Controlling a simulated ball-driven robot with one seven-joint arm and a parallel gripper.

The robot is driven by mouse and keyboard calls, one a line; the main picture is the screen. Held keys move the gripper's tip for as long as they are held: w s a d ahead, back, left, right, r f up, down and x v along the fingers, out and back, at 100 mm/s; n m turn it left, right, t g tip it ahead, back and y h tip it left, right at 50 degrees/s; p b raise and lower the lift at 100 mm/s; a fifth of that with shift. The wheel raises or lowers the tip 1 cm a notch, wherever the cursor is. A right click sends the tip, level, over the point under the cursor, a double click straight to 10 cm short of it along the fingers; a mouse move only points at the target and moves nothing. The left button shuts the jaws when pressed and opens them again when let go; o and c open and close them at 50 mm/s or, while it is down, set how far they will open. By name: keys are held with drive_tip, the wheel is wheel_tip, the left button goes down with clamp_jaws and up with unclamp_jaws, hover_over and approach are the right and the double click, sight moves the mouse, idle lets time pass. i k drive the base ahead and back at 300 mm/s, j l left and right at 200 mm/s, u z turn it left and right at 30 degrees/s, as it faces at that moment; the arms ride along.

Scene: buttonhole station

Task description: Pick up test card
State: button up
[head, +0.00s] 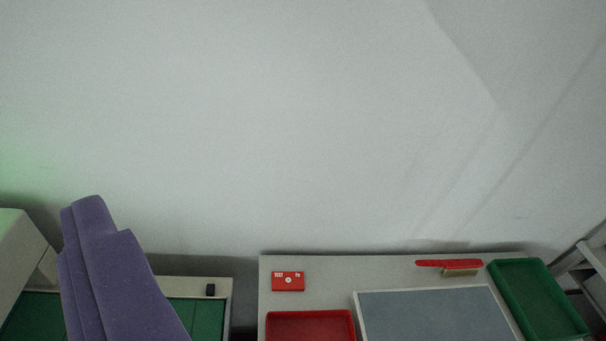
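The test card (288,288) is a small red rectangle with white lettering that reads TEST and a white round mark. It lies flat near the back left corner of the pale table (380,272), just behind a red tray (309,315). No part of the card looks covered. My gripper does not show in the head view, so its fingers and what they may hold cannot be seen.
A grey panel (436,316) with a pale frame, a red-topped brush-like object (449,264) and a green tray (538,300) are on the table. A tall purple shape (112,270) stands at left before a green-topped unit (205,315) with a small black object (210,290).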

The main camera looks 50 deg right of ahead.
sight(282, 282)
drive_tip(key=k+l+z, duration=0.1)
drive_tip(key=l+z, duration=0.25)
drive_tip(key=k+l+z, duration=0.1)
drive_tip(key=l+z, duration=0.25)
